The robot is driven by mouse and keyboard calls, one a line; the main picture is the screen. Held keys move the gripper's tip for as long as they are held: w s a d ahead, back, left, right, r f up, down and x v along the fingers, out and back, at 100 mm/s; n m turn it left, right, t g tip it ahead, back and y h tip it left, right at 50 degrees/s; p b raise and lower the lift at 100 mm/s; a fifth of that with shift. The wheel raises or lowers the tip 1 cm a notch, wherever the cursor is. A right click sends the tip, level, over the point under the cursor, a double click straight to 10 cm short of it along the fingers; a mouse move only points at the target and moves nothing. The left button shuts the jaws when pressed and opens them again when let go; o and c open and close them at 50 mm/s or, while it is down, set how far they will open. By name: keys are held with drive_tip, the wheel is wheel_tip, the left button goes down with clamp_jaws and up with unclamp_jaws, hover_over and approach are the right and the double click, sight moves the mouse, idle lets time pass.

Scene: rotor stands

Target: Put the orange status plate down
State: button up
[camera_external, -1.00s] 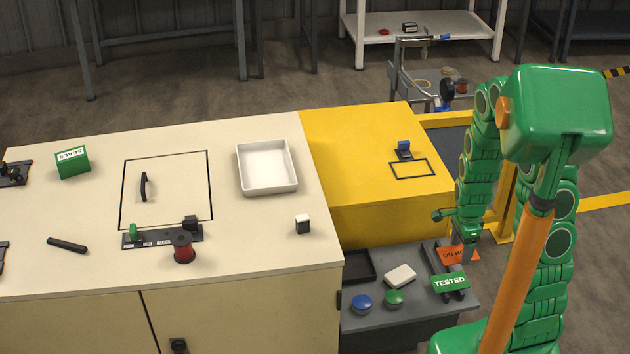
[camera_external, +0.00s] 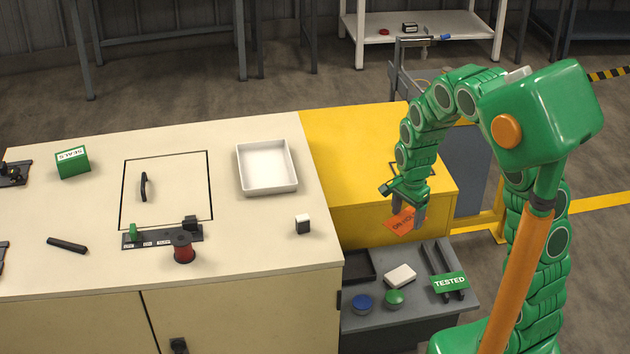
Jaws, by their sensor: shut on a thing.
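The orange status plate (camera_external: 401,222) with dark lettering is held by my gripper (camera_external: 419,212), which is shut on it. The plate hangs tilted in front of the yellow block's front face, above the grey shelf (camera_external: 425,314). A green plate reading TESTED (camera_external: 450,283) sits at the dark rack (camera_external: 441,262) on the right of the grey shelf. My arm hides part of the yellow block's top and its black outline.
The yellow block (camera_external: 345,140) stands beside the cream bench (camera_external: 75,225). The grey shelf holds blue and green buttons and a white block (camera_external: 400,275).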

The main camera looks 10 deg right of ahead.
drive_tip(key=a+r+n, duration=0.3)
drive_tip(key=a+r, duration=0.2)
drive_tip(key=a, duration=0.4)
drive_tip(key=a+r+n, duration=0.3)
drive_tip(key=a+r, duration=0.2)
drive_tip(key=a, duration=0.4)
drive_tip(key=s+a+r+n, duration=0.3)
drive_tip(key=s+a+r, duration=0.15)
drive_tip(key=a, duration=0.25)
drive_tip(key=s+a+r+n, duration=0.3)
drive_tip(key=s+a+r, duration=0.1)
drive_tip(key=s+a, duration=0.25)
hover_over(246, 231)
drive_tip(key=f, duration=0.9)
drive_tip(key=shift+s+d, duration=0.2)
drive_tip(key=shift+w+a+f, duration=0.2)
drive_tip(key=shift+a+f, duration=0.05)
drive_tip(key=shift+f, duration=0.2)
drive_tip(key=shift+d+f, duration=0.1)
drive_tip(key=shift+f, duration=1.4)
